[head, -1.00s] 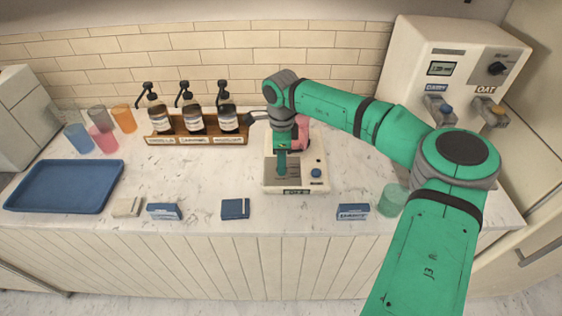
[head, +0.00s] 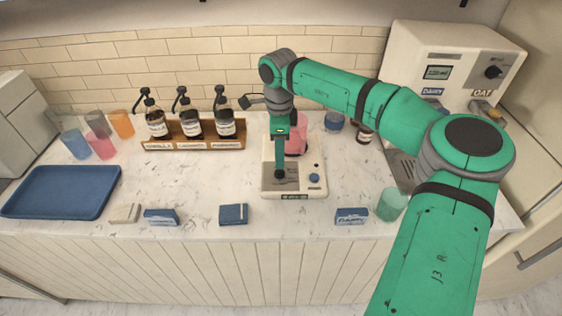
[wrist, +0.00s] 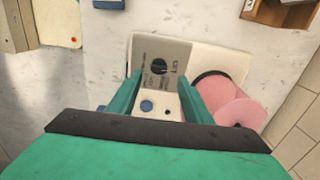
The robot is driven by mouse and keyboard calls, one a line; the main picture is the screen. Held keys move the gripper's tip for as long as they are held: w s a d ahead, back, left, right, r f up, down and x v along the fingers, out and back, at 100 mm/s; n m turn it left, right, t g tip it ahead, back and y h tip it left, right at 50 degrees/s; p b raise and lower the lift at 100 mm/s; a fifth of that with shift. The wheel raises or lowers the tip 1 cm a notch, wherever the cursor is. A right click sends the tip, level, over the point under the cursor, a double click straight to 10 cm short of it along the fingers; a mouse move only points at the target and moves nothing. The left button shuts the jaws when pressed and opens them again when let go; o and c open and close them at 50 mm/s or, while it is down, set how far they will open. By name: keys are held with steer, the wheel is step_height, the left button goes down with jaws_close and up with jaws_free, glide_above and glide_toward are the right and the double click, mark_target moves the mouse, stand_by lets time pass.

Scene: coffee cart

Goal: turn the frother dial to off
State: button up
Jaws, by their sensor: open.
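The frother (head: 318,190) is a white box on the counter with a grey panel (wrist: 175,50), a blue button (head: 314,178) and a pink pitcher (head: 297,137) at its back. Its black dial (wrist: 160,66) shows on the grey panel in the wrist view, with small lettering around it that I cannot read. My gripper (head: 280,172) points down over the panel, open and empty. In the wrist view, the fingers of my gripper (wrist: 160,92) are spread to either side of the dial's line. I cannot tell whether they touch it. In the head view my fingers partly hide the dial.
A rack of pump bottles (head: 195,143) stands left of the frother. A green cup (head: 391,204) and a milk dispenser (head: 440,50) are at the right. A blue tray (head: 60,192) and several small boxes (head: 233,214) lie at the left and front.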

steer(key=shift+s+r, duration=0.1)
steer(key=shift+r, duration=2.2)
